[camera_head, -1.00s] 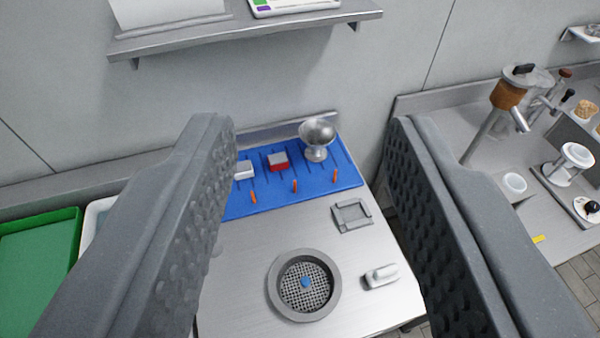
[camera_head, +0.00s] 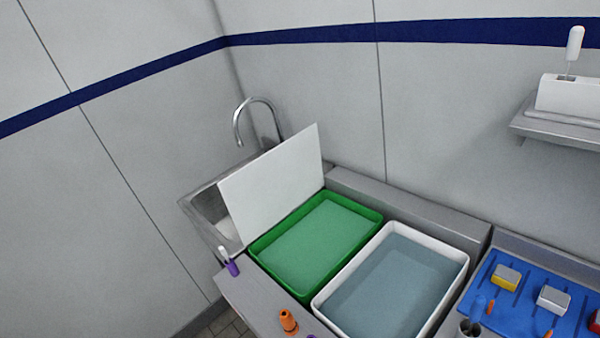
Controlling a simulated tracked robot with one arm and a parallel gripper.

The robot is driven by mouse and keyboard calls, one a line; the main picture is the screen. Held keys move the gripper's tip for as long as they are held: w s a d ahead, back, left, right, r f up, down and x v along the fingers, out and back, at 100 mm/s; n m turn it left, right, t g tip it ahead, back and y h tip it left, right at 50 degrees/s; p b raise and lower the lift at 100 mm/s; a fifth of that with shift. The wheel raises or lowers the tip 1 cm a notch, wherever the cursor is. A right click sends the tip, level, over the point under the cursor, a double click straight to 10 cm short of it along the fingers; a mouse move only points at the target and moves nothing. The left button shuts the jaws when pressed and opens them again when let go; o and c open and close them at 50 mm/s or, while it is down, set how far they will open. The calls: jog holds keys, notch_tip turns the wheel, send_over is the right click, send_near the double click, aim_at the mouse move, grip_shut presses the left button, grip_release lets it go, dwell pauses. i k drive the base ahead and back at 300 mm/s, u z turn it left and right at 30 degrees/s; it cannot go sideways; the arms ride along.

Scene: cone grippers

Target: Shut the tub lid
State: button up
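A green tub (camera_head: 376,214) filled with green liquid stands on the counter in the middle of the view. A flat white lid (camera_head: 272,185) stands up, tilted, along the tub's left edge, so the tub's top is open. A white tub (camera_head: 458,256) with greyish-blue liquid sits right beside the green one, with no lid seen on it. My gripper does not show in this view.
A sink (camera_head: 192,203) with a curved tap (camera_head: 262,100) lies behind the lid. A purple-based bottle (camera_head: 232,268) and an orange item (camera_head: 289,321) stand along the front edge. A blue mat (camera_head: 520,312) with small blocks is at right, below a wall shelf (camera_head: 560,126).

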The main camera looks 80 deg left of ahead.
aim_at(258, 196)
jog(key=z, duration=2.3)
jog(key=k, duration=2.65)
jog(key=u, duration=2.4)
